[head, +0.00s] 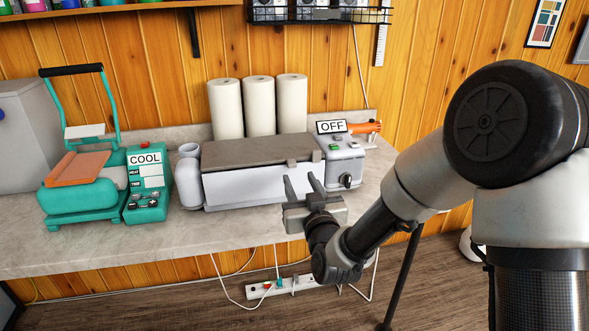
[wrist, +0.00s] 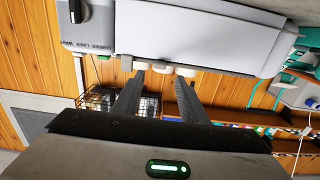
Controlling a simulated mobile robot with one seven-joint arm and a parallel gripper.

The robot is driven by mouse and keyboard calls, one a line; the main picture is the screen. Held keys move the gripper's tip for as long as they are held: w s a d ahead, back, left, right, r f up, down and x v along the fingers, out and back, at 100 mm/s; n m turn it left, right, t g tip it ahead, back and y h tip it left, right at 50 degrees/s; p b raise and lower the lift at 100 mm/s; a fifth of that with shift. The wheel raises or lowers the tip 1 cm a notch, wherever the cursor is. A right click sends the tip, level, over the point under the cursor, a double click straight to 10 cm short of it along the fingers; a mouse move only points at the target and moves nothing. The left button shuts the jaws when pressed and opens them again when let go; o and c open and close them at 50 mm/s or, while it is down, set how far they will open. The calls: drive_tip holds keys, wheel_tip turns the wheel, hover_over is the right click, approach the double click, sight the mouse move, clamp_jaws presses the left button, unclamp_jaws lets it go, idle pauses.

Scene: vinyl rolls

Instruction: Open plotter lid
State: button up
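The plotter (head: 250,186) is a long white machine on the counter, with a flat brown-grey lid (head: 255,150) on top that lies down. Its control end at the right carries a dark knob and an "OFF" sign (head: 331,127). My gripper (head: 301,184) is in front of the plotter's right part, fingers apart and pointing up, with nothing seen between them. In the wrist view the plotter (wrist: 205,38) appears upside down beyond my open fingers (wrist: 160,82). I cannot tell whether the fingertips touch it.
Three white rolls (head: 259,106) stand behind the plotter. A teal heat press (head: 80,190) and its "COOL" control box (head: 146,185) stand to the left on the counter (head: 110,240). A wire basket (head: 320,12) hangs above. A power strip (head: 290,287) with cables lies below.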

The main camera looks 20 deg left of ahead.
sight(293, 166)
drive_tip(key=x, duration=0.7)
drive_tip(key=shift+w+a, duration=0.1)
clamp_jaws()
